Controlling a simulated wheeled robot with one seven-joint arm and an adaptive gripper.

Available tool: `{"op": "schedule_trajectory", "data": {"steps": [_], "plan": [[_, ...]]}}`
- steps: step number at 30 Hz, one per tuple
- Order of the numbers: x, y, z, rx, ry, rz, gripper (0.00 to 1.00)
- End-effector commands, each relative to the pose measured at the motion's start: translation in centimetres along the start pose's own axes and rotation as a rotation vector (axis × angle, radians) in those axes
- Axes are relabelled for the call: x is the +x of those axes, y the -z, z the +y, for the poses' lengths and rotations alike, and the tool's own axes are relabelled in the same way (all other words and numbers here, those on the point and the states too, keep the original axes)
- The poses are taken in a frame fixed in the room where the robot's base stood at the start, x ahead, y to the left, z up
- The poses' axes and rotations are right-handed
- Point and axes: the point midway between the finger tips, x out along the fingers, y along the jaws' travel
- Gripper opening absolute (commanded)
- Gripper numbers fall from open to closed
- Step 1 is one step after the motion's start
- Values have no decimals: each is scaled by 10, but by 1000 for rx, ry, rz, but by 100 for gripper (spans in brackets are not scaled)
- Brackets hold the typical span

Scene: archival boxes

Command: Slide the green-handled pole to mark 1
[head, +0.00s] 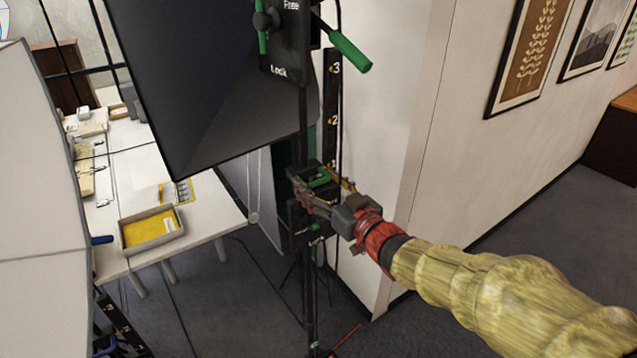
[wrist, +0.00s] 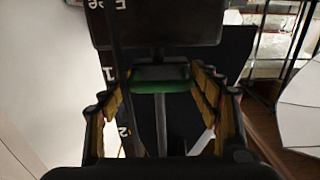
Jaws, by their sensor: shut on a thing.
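The black upright pole (head: 309,270) stands beside a black scale strip (head: 332,105) with marks 1, 2 and 3 from bottom to top. A lower block on the pole has a green handle (head: 319,182), close to the height of mark 1; exact alignment cannot be told. My gripper (head: 322,190) is shut on this handle, its fingers partly hiding it. In the wrist view the green handle (wrist: 160,78) lies between the two fingers, with marks 1 and 2 beside it. An upper block (head: 287,40) reads Free and Lock and has a green lever (head: 350,52).
A large dark softbox panel (head: 215,85) hangs left of the pole. A white table (head: 125,180) with a yellow-lined tray (head: 151,229) stands at the left. A white wall corner (head: 395,150) is close behind the scale. Thin stands and cables reach the floor below.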

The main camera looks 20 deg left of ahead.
Motion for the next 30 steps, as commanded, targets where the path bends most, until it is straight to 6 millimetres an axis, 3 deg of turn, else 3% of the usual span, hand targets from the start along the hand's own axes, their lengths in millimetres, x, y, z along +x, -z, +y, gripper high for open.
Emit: {"op": "schedule_trajectory", "data": {"steps": [1, 2, 3, 11, 22, 26, 30], "plan": [[-1, -11, -1, 1, 1, -18, 17], [-1, -11, -1, 1, 1, -19, 63], [-1, -11, -1, 1, 1, -19, 66], [-1, -14, -1, 2, 1, -23, 80], [-3, -6, 0, 1, 0, -11, 80], [-16, -5, 0, 1, -1, -9, 80], [-43, -4, 0, -1, -2, -10, 80]]}}
